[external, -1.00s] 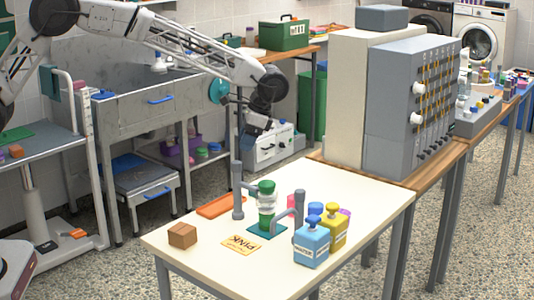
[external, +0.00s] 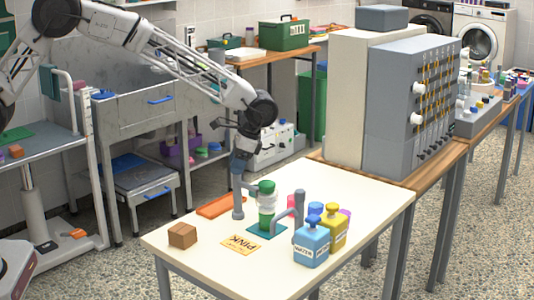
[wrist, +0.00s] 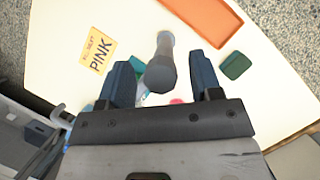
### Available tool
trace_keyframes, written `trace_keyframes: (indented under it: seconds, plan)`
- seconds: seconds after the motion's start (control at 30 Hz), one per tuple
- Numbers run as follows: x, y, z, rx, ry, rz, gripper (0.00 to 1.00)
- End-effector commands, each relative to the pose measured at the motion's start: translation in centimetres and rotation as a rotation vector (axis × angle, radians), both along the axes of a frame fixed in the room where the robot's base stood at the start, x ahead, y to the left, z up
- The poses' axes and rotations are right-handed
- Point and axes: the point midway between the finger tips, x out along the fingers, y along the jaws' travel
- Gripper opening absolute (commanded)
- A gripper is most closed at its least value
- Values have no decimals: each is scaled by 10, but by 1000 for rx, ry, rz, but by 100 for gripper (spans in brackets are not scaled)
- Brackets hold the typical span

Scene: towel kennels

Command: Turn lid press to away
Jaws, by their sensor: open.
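A second grey post with an arm (external: 299,212) stands to the jar's right; I cannot tell for sure which is the press. My gripper (external: 240,160) is open, pointing down at the top of the left post. In the wrist view the grey post (wrist: 161,72) shows between the open fingers of my gripper (wrist: 163,80). I cannot tell whether they touch it. The jar is mostly hidden there.
An orange tray (external: 222,206) lies behind the post, and a yellow PINK card (external: 241,245) in front. A brown block (external: 183,235) sits at left. Blue (external: 311,245) and yellow (external: 334,230) bottles crowd the right. A dark green item (wrist: 235,65) lies beside the post.

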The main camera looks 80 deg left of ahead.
Motion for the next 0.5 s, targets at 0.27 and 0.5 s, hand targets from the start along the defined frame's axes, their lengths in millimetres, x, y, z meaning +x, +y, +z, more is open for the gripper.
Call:
trace_keyframes:
  seconds: [0.27,0.5]
  plan:
    - [0,0,-1,0,0,0,59]
    - [0,0,-1,0,1,0,23]
